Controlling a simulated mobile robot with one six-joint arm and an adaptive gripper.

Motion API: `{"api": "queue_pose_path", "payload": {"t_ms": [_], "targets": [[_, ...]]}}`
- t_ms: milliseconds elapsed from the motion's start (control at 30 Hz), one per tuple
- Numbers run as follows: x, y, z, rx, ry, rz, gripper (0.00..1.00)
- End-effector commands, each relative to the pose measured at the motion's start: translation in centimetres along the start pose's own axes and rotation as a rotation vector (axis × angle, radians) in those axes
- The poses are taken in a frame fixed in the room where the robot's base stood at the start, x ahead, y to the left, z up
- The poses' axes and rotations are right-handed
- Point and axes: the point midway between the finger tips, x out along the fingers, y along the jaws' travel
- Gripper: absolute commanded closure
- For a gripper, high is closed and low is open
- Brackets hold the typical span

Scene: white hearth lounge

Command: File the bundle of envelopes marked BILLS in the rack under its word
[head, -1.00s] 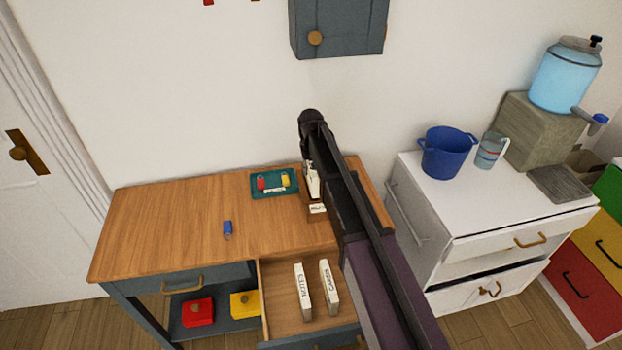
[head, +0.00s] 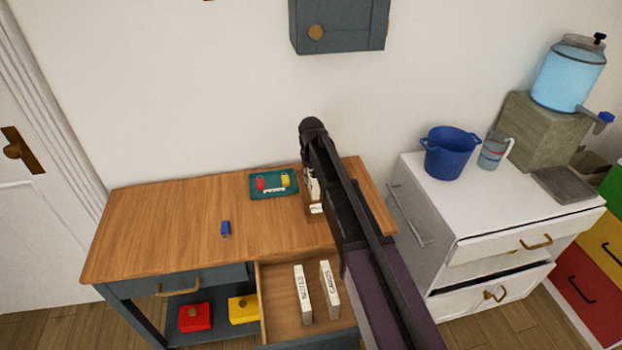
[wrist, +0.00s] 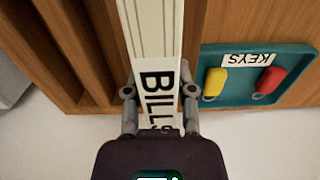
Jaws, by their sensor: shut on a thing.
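The BILLS bundle (wrist: 158,38) is a white stack of envelopes with black letters. My gripper (wrist: 158,92) is shut on its lettered end, one finger on each side. The wooden rack (wrist: 60,45) with its upright dividers is beside the bundle in the wrist view; I cannot tell whether the bundle is inside a slot. My arm covers much of the rack there and hides the gripper.
A teal KEYS tray (head: 273,194) with a red and a yellow tag lies beside the rack. A blue tag (head: 226,229) lies on the wooden desk (head: 160,230). The open drawer (head: 283,318) holds two more white bundles, NOTES (head: 303,294) and one apparently CARDS (head: 330,290).

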Motion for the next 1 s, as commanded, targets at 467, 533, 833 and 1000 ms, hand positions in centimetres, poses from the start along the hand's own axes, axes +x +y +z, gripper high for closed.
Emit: {"api": "queue_pose_path", "payload": {"t_ms": [467, 533, 833, 1000], "targets": [[0.28, 0.06, 0.00, 0.001, 0.000, 0.000, 0.32], [0.28, 0.07, 0.00, 0.001, 0.000, 0.000, 0.32], [0.11, 0.10, 0.00, 0.001, 0.000, 0.000, 0.32], [-0.51, 0.11, 0.00, 0.001, 0.000, 0.000, 0.32]]}}
